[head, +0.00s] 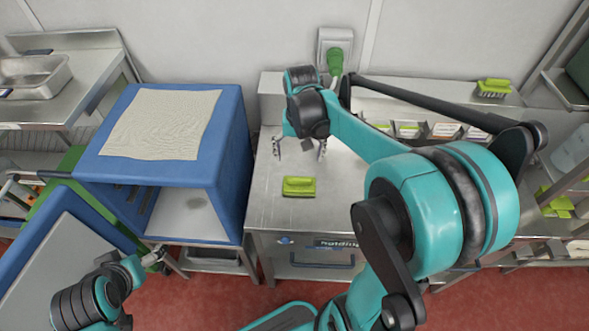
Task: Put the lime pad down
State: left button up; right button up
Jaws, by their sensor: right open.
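The lime pad (299,187) lies flat on the steel top of the holding unit (268,212), towards its front edge. My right gripper (299,152) is above the steel top, a little behind the pad in the picture. Its two fingers are spread wide, with nothing held between them, and the pad is clear of them. My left gripper (154,257) is low at the left, in front of the blue cabinet, small and partly hidden, so its jaws cannot be made out.
A blue cabinet (240,150) with a pale cloth (163,124) on top stands directly left of the steel top. A lime brush (493,87) sits on the back shelf at right. A green plug (335,61) is on the wall. The steel around the pad is clear.

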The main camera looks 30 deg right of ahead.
jog(key=s+a+r+n+t, duration=0.2)
jog(key=s+a+n+t, duration=0.4)
jog(key=s+a, duration=0.4)
jog(key=shift+s+r+t, duration=0.3)
jog(key=shift+s+t, duration=0.1)
jog(key=shift+t, duration=0.1)
jog(key=shift+a, duration=0.1)
